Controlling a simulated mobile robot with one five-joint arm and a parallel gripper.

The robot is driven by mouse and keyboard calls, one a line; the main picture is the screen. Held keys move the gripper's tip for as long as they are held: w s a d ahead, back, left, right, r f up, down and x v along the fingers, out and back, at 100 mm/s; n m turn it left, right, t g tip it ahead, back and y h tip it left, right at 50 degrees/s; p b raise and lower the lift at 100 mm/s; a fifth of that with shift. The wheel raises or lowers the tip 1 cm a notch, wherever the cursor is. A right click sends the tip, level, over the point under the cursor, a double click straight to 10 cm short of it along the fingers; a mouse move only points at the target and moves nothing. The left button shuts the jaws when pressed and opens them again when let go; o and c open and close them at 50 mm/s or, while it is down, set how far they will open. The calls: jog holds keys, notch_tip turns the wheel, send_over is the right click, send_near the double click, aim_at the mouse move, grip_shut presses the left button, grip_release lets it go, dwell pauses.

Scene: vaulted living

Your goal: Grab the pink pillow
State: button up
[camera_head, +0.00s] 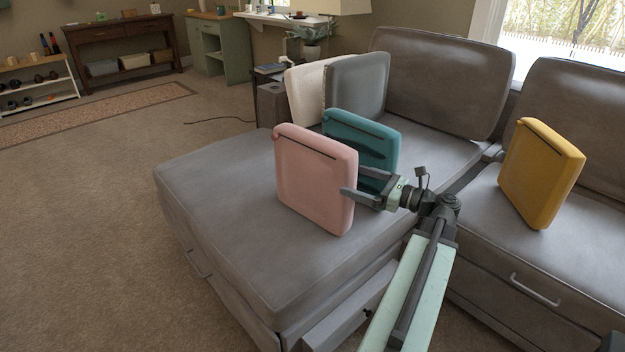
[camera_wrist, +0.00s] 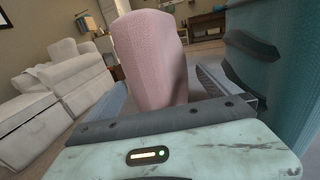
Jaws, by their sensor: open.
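The pink pillow (camera_head: 308,180) stands upright on the grey sofa's chaise seat, left of centre in the head view. In the wrist view the pink pillow (camera_wrist: 150,60) shows edge-on, between my two fingers. My gripper (camera_head: 353,182) is open at the pillow's right edge, with one finger on its front side and the other toward the teal pillow. I cannot tell whether either finger touches the pink pillow. The gripper's base hides the pillow's lowest part in the wrist view.
A teal pillow (camera_head: 362,146) stands close behind the pink one, beside my gripper. White (camera_head: 304,92) and grey (camera_head: 357,84) pillows stand farther back. A yellow pillow (camera_head: 540,172) is on the right seat. The chaise seat (camera_head: 218,190) is bare to the left.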

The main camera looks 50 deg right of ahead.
aim_at(313, 178)
jog(key=x, duration=0.8)
jog(key=shift+r, duration=0.2)
jog(key=c, duration=1.8)
